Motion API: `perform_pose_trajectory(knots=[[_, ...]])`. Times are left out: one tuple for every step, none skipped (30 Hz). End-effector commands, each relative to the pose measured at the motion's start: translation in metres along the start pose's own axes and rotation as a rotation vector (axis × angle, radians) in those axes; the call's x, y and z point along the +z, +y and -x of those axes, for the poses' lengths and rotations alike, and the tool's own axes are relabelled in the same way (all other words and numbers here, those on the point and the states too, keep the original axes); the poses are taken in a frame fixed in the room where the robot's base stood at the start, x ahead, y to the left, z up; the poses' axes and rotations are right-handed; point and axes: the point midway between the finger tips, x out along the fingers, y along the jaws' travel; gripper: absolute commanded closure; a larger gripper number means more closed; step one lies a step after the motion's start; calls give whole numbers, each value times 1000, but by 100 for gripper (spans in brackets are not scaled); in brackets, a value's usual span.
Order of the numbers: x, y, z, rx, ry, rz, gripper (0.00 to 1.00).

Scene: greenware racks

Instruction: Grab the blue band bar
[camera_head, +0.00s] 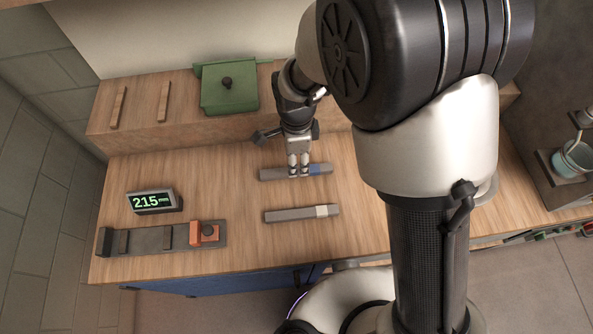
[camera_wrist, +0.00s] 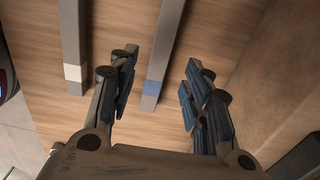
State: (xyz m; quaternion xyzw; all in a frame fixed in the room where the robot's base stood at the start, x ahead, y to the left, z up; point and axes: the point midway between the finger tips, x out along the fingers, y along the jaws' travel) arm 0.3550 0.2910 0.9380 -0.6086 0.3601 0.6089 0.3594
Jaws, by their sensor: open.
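The blue band bar (camera_head: 272,173) is a long grey bar with a blue band near its right end, lying flat on the wooden worktop in the head view. In the wrist view the bar (camera_wrist: 166,40) runs between my open fingers, its blue band end pointing toward the palm. My gripper (camera_head: 299,172) is over the bar, near the band, and partly covers it in the head view. In the wrist view my gripper (camera_wrist: 158,88) is open, with the bar nearer the left finger. I cannot tell the height of the fingertips above the bar.
A second grey bar with a white band (camera_head: 290,215) lies in front, roughly parallel. A display reading 215 (camera_head: 154,201) and a dark fixture with an orange block (camera_head: 147,241) are at left. A green lidded box (camera_head: 229,96) stands on the raised back shelf (camera_head: 190,130).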

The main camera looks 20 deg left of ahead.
Motion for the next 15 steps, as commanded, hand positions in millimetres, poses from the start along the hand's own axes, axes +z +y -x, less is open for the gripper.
perform_pose_trajectory(knots=[[0,0,-2,0,0,0,55],[0,0,-3,-1,0,0,55],[0,0,-5,-1,0,0,55],[0,0,-8,0,0,0,55],[0,0,-11,0,0,0,55],[0,0,-16,1,0,0,55],[0,1,-21,1,0,0,55],[0,1,-26,2,0,0,55],[1,1,-33,2,0,1,55],[1,1,-38,1,0,1,55],[1,1,-42,2,0,0,55],[1,1,-47,2,0,0,55],[1,1,-51,2,0,0,55],[1,0,-53,1,0,0,55],[1,0,-54,0,0,0,55]])
